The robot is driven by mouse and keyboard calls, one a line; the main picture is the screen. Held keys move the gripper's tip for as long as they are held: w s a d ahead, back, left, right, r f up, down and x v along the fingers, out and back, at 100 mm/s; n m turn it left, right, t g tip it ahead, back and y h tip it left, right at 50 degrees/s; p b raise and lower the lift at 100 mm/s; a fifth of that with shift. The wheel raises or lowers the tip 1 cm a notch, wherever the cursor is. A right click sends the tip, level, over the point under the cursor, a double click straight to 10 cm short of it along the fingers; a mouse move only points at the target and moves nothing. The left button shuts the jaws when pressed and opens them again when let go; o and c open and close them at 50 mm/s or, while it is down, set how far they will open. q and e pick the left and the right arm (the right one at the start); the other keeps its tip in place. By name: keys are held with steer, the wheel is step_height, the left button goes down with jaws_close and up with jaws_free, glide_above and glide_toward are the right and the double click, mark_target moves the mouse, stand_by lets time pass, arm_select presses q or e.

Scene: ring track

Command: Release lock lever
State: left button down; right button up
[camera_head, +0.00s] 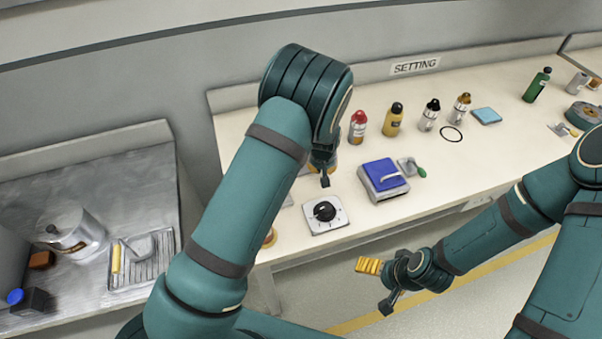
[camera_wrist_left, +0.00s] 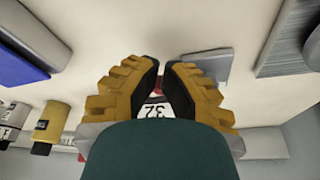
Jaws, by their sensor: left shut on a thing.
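My left gripper (camera_wrist_left: 163,82) reaches down over the table, its yellow fingers close together. Between the tips shows a small red piece (camera_wrist_left: 157,92), mostly hidden, with a white label (camera_wrist_left: 154,110) reading 32 just beyond it. I cannot tell whether the red piece belongs to the lock lever. In the head view the left fingers are mostly hidden behind the wrist. A lever with a green end (camera_head: 421,173) lies on a small grey plate (camera_head: 406,163) right of the blue-topped box, clear of both grippers. My right gripper (camera_head: 368,265) hangs in front of the table; its finger gap is unclear.
A black dial on a white plate (camera_head: 313,222) and a blue-topped box (camera_head: 376,194) stand near the left gripper. Behind are a red-capped bottle (camera_head: 357,131), a yellow bottle (camera_head: 392,124) and other bottles. A metal side table (camera_head: 95,165) is at left.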

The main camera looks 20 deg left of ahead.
arm_select(q)
steer(key=shift+w+d+n+y, duration=0.2)
steer(key=shift+w+n+y, duration=0.1)
steer(key=shift+w+n, duration=1)
steer(key=shift+n, duration=0.6)
steer(key=shift+w, duration=0.55)
steer(key=shift+s, duration=0.1)
